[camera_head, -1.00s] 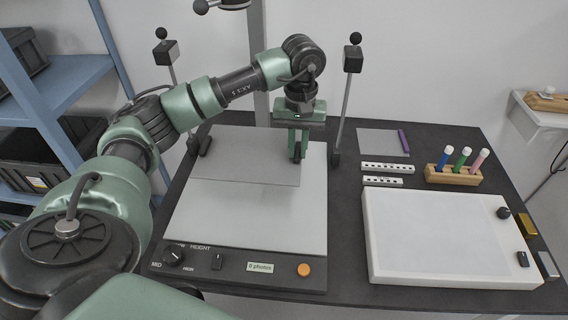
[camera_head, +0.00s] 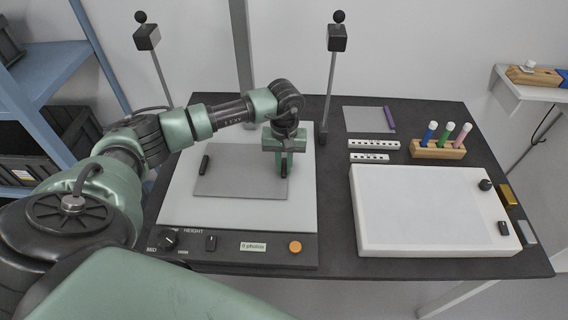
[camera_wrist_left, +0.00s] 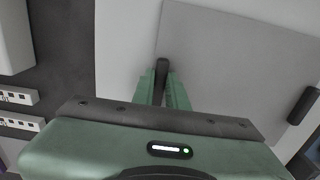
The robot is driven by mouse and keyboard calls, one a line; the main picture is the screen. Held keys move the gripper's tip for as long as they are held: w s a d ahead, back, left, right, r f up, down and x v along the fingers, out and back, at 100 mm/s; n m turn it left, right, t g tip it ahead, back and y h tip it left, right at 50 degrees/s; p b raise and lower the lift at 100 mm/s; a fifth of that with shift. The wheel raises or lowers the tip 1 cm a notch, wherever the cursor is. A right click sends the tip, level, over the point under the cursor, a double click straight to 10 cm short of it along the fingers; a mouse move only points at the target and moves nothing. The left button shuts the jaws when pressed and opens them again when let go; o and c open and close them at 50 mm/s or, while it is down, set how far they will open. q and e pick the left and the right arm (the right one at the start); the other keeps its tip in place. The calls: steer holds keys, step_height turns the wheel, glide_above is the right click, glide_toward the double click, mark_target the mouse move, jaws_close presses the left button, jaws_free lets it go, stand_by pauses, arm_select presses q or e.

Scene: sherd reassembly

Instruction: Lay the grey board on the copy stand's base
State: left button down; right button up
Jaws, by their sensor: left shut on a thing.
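The grey board (camera_head: 238,180) is a flat rectangle with a short black grip at each end. It is over the middle of the copy stand's pale base (camera_head: 182,213), within its edges. I cannot tell whether it rests on the base or hangs just above it. My left gripper (camera_head: 284,170) is shut on the board's right-hand black grip; the left-hand grip (camera_head: 204,165) is free. In the left wrist view the board (camera_wrist_left: 230,70) spreads away from the fingers (camera_wrist_left: 163,88), with the pale base (camera_wrist_left: 120,45) beside it. My right gripper is not in view.
The base's front panel (camera_head: 225,243) has knobs and an orange button. Two lamp posts and the column stand behind. On the right are a white light box (camera_head: 430,210), scale bars (camera_head: 374,144), a pen rack (camera_head: 438,149) and a grey sheet (camera_head: 364,119). A blue shelf (camera_head: 50,70) stands left.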

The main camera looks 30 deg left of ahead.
arm_select(q)
steer(key=c, duration=1.4)
jaws_free()
steer(key=shift+f, duration=0.1)
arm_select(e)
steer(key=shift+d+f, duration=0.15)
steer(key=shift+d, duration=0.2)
